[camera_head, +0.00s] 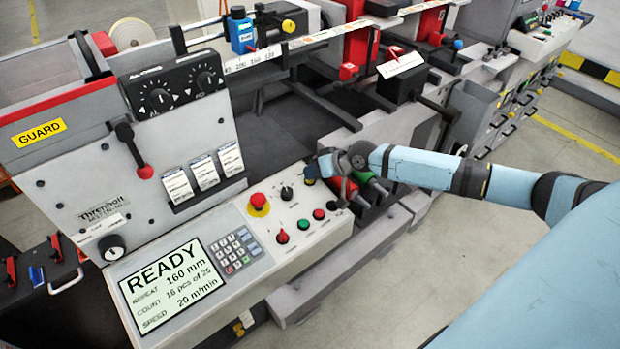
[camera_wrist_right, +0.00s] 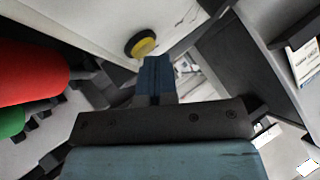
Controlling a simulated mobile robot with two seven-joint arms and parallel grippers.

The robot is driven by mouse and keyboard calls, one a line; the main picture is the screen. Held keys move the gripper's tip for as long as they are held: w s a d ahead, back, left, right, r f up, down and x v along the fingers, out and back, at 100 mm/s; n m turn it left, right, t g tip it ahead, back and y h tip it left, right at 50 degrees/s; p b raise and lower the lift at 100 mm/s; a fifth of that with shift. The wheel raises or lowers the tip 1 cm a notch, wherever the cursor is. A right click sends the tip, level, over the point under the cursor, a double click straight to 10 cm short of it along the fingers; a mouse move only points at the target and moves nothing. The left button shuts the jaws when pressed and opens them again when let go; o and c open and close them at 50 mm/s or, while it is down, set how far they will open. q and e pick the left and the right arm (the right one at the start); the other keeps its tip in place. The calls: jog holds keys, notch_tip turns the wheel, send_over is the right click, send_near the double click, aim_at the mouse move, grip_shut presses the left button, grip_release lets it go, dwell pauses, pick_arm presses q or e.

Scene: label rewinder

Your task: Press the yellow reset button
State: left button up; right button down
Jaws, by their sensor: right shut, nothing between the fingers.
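The yellow reset button (camera_wrist_right: 142,46) shows in the right wrist view as a yellow disc with a dark side, on a pale panel. My right gripper (camera_wrist_right: 156,62) is shut and empty. Its blue fingertips are just below and right of the button in that view; I cannot tell whether they touch it. In the head view my right gripper (camera_head: 312,173) is at the far right end of the control panel (camera_head: 318,232), and I cannot make out the yellow button there. My left gripper is not in view.
A red handle (camera_head: 362,177) and a green handle (camera_head: 379,187) stand close under my wrist. The screen (camera_head: 172,286) reads READY.

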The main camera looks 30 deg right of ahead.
jog(key=shift+s+r+p, duration=0.15)
jog(key=shift+r+p, duration=0.45)
jog(key=shift+r, duration=0.15)
jog(key=shift+r, duration=0.1)
jog(key=r+p, duration=0.4)
jog(key=shift+s+r+p, duration=0.3)
jog(key=shift+s+r, duration=0.05)
dwell(0.5)
